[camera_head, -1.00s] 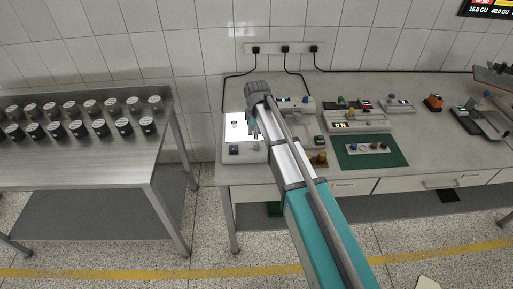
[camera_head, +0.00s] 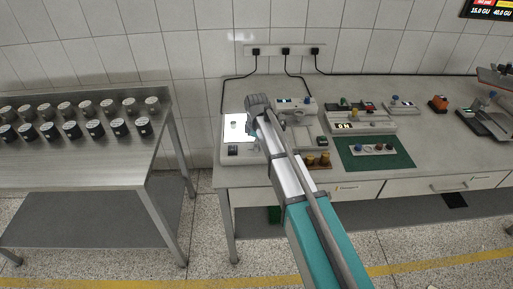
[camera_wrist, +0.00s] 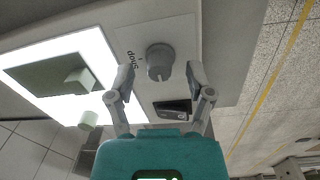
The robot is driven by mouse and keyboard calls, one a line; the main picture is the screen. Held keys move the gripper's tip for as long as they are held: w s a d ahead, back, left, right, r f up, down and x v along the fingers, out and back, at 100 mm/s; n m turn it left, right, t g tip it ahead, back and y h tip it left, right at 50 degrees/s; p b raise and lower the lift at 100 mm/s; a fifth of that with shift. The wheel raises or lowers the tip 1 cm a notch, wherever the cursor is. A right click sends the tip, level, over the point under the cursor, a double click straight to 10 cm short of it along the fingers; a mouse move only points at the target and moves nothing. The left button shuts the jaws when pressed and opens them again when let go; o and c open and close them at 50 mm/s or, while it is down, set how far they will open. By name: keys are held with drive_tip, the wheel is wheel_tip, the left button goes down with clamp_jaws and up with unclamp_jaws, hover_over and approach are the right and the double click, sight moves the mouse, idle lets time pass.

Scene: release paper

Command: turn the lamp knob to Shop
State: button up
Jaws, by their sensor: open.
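In the wrist view the grey round lamp knob (camera_wrist: 160,60) sits on the light housing of the lamp. The printed word "Shop" (camera_wrist: 132,61) is to its left and reads upside down. My gripper (camera_wrist: 162,70) is open, with one finger on each side of the knob's near edge. I see a gap on both sides; the height between fingertips and knob is unclear. Which mark the knob points at is also unclear. In the head view the glowing lamp panel (camera_head: 233,127) is on the bench's left end, and my arm hides the knob.
A dark switch or display (camera_wrist: 173,109) lies near the knob. A small block (camera_wrist: 80,80) rests over the glowing panel. On the bench (camera_head: 430,150) are other instruments and a green mat (camera_head: 375,163) to the right. A metal table (camera_head: 100,168) with dark jars stands left.

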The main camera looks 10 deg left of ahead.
drive_tip(key=shift+f, duration=0.3)
clamp_jaws()
idle(0.4)
